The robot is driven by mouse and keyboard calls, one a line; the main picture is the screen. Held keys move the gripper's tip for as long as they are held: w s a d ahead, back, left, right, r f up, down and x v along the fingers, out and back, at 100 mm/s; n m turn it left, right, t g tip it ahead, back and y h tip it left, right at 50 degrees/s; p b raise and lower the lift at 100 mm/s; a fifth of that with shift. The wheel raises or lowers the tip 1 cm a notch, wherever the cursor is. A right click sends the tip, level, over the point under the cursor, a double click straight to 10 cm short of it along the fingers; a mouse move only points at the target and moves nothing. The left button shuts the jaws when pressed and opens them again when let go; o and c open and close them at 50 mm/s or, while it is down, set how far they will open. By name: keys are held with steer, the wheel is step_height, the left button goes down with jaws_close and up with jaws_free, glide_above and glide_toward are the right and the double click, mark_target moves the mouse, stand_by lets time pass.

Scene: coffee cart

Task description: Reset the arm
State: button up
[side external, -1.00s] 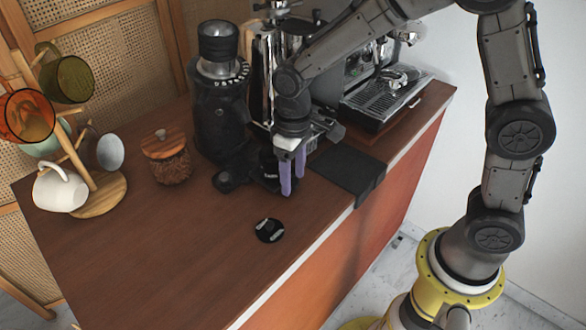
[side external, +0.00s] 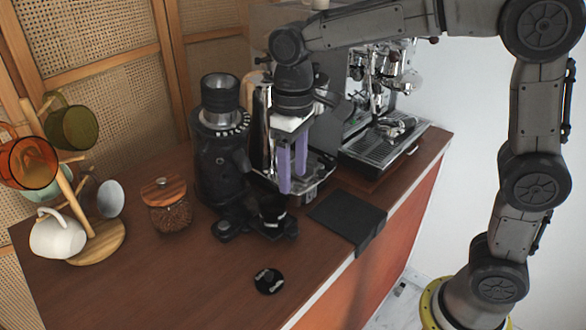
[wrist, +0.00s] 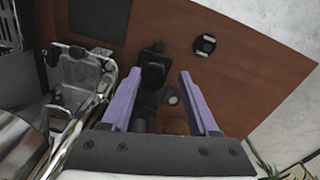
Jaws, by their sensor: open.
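My gripper (side external: 292,178) is raised above the wooden counter (side external: 180,270), in front of the espresso machine and beside the black grinder (side external: 218,160). Its two purple fingers point down. In the wrist view my gripper (wrist: 152,98) is open, with nothing held between the fingers. Below it, a black dosing cup (side external: 272,212) stands at the foot of the grinder; the cup also shows in the wrist view (wrist: 153,74).
A round black tool (side external: 268,281) lies alone on the counter. A black mat (side external: 347,217) lies at the edge. The espresso machine (side external: 385,140) stands behind. A wooden-lidded jar (side external: 168,208) and a mug tree with a white mug (side external: 58,234) stand left. The front counter is mostly clear.

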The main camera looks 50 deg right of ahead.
steer(key=s+d+r+m+t, duration=0.2)
steer(key=s+d+r+t, duration=0.1)
steer(key=s+d+r, duration=0.5)
steer(key=s+d+f+t, duration=0.1)
steer(key=s+f+t, duration=0.1)
steer(key=s+f, duration=0.6)
steer(key=s, duration=0.3)
steer(key=shift+d+f+m+t, duration=0.2)
steer(key=shift+d+m+t, duration=0.05)
steer(key=shift+m+t, duration=0.05)
steer(key=shift+s, duration=0.1)
stand_by(0.4)
